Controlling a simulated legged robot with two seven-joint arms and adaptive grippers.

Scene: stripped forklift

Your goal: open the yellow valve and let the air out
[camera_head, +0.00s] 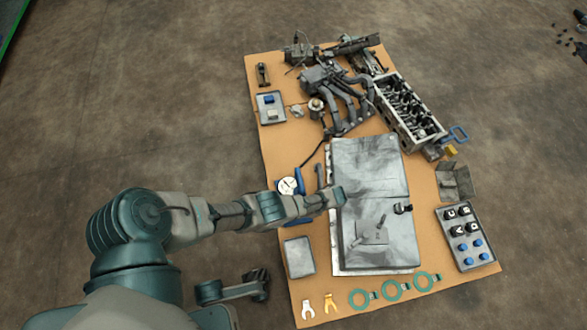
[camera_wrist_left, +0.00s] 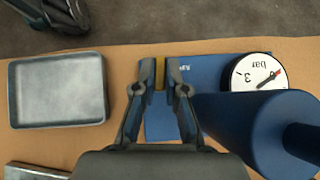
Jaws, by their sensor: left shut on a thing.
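A blue air device lies near the left edge of the board. Its blue base (camera_wrist_left: 215,72) and a round white gauge (camera_wrist_left: 258,72) marked "bar" show in the wrist view, and the gauge (camera_head: 289,185) also shows in the head view. My left gripper (camera_wrist_left: 165,72) is shut on the yellow valve (camera_wrist_left: 159,74), of which only a sliver shows between the fingertips. In the head view my forearm covers the valve and fingertips.
A thick blue cylinder (camera_wrist_left: 255,125) stands close right of the left gripper. A grey tray (camera_wrist_left: 58,90) lies to its left. A large grey panel (camera_head: 370,165) and engine parts (camera_head: 408,108) fill the board.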

